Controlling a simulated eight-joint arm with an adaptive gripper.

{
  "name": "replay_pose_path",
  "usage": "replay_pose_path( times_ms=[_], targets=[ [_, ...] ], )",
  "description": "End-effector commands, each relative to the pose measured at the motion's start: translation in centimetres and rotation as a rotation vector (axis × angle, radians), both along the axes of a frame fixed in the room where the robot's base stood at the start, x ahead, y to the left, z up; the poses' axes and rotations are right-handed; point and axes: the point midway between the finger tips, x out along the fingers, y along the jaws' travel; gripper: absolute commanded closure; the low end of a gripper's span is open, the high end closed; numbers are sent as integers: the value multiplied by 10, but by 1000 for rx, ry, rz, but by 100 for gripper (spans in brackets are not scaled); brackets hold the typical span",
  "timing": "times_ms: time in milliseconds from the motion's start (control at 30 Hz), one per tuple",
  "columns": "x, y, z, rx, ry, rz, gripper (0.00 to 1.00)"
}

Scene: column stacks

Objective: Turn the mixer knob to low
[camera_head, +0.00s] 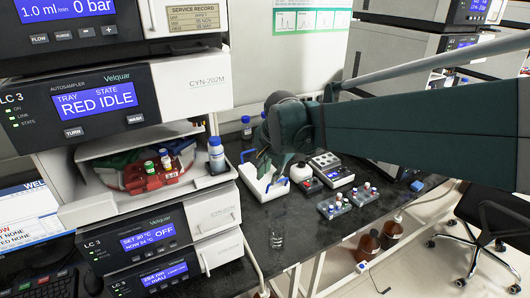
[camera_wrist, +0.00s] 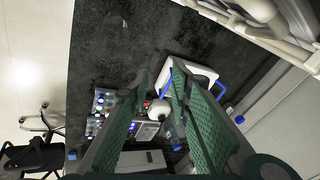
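A small mixer (camera_head: 311,185) with a dark body, a red spot on its front and a white rounded top (camera_head: 300,172) stands on the black bench. Its white top also shows in the wrist view (camera_wrist: 158,110), between my fingers but farther off. I cannot make out the knob or its setting. My gripper (camera_head: 266,163) is over the white tray, left of the mixer, with its green fingers pointing down. In the wrist view my gripper (camera_wrist: 160,80) has its two green fingers well apart, with nothing between them, and they hide part of the bench.
A white tray with blue handles (camera_head: 250,180) lies left of the mixer. A keypad device with a blue display (camera_head: 335,173) stands to its right, with vial racks (camera_head: 334,206) in front. The bench between is clear.

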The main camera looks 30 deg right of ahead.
Motion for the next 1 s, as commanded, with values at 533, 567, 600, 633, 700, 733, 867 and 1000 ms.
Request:
replay_pose_path(
  times_ms=[533,567,600,633,700,733,867,1000],
  targets=[
    [66,-84,-12,140,63,-448,79],
    [69,-89,-14,147,66,-473,79],
    [73,-96,-16,155,69,-506,79],
    [77,-101,-18,161,74,-531,79],
    [83,-112,-22,177,81,-590,79],
    [86,-117,-24,183,84,-614,79],
    [98,-140,-33,210,98,-724,79],
    [109,-164,-45,237,111,-842,79]
  ],
)
